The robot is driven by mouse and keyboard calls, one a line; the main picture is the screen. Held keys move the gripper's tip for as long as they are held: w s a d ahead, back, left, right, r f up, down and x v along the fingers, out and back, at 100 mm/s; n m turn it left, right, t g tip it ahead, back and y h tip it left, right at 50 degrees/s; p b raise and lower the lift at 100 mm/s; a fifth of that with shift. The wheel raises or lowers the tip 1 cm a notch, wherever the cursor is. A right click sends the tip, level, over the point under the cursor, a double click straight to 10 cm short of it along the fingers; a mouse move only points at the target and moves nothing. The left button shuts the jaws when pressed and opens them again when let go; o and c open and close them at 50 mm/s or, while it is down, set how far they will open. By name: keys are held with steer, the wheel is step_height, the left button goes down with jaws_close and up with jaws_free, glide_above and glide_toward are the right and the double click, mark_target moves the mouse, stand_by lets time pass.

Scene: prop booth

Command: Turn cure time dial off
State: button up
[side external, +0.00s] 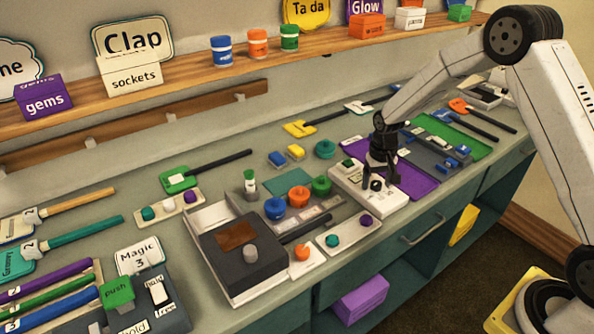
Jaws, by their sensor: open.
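My gripper (377,180) points down over a white box (345,195) right of the middle of the counter. Its fingers are apart, close above or around a small dark knob (376,184) on the box; I cannot tell whether they touch it. A dark green block-like part (348,164) sits on the box behind it. No cure time label is readable, so I cannot tell for sure which knob is the cure time dial. An orange knob (301,252) on a white plate and a grey knob (250,253) on a dark-lidded box (222,262) stand to the left.
Blue, orange and green round pots (298,196) stand left of the white box. A purple tray (412,182) and a green tray (458,137) lie to its right. A white strip (347,233) with teal and purple knobs lies near the counter's front edge.

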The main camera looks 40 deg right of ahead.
mark_target(377, 183)
steer(key=shift+r, duration=3.9)
steer(key=shift+s+a+r, duration=0.2)
steer(key=shift+s+a, duration=0.2)
steer(key=s+a+n+t, duration=0.1)
steer(key=s+a, duration=0.3)
steer(key=s, duration=0.4)
steer(key=s+a+r+n+t, duration=0.1)
steer(key=s+a+n, duration=0.2)
steer(key=s, duration=0.6)
steer(key=shift+s+a+r+n+t, duration=0.2)
steer(key=shift+s+a+n+t, duration=0.1)
steer(key=shift+a, duration=0.65)
